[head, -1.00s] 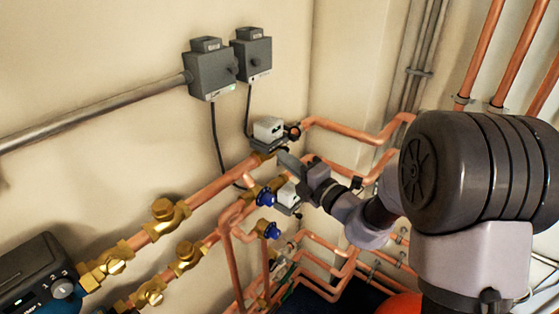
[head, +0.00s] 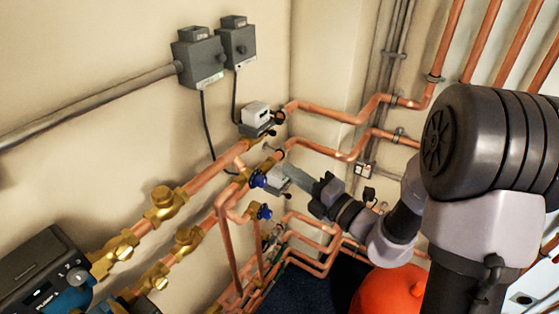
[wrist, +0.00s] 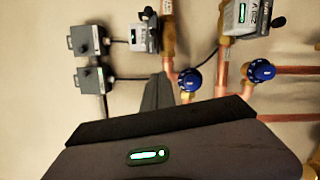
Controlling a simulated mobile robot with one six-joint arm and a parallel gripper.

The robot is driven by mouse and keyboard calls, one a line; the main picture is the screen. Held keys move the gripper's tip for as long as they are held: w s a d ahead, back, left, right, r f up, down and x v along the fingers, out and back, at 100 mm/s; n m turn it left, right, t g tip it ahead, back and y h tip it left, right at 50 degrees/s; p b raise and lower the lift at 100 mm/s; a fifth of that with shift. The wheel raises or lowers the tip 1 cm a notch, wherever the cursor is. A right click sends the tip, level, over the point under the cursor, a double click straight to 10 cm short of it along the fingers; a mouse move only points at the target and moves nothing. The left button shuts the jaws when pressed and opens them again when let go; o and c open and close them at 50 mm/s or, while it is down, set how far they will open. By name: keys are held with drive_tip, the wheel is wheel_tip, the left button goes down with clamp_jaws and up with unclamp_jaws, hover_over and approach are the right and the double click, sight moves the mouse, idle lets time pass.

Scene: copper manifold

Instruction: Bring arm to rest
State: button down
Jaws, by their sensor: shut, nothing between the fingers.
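My gripper (head: 298,177) is in the middle of the head view, at the end of my arm reaching in from the right. Its narrow fingers are together with nothing between them and point left toward the pipework. In the head view the tips overlap the lower zone valve, and I cannot tell whether they touch it. In the wrist view the grey fingers (wrist: 158,92) point up toward the pipes, beside a blue-handled valve (wrist: 190,80).
An upper zone valve (head: 256,115) and blue-capped valves (head: 258,179) sit on copper pipes. Two grey wall boxes (head: 199,58) hang above. A pump (head: 45,275) is at lower left. An orange rounded vessel (head: 388,292) lies below my arm. Open space separates my gripper from the right-hand pipes.

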drive_tip(key=shift+s+d, duration=0.1)
drive_tip(key=shift+d, duration=0.25)
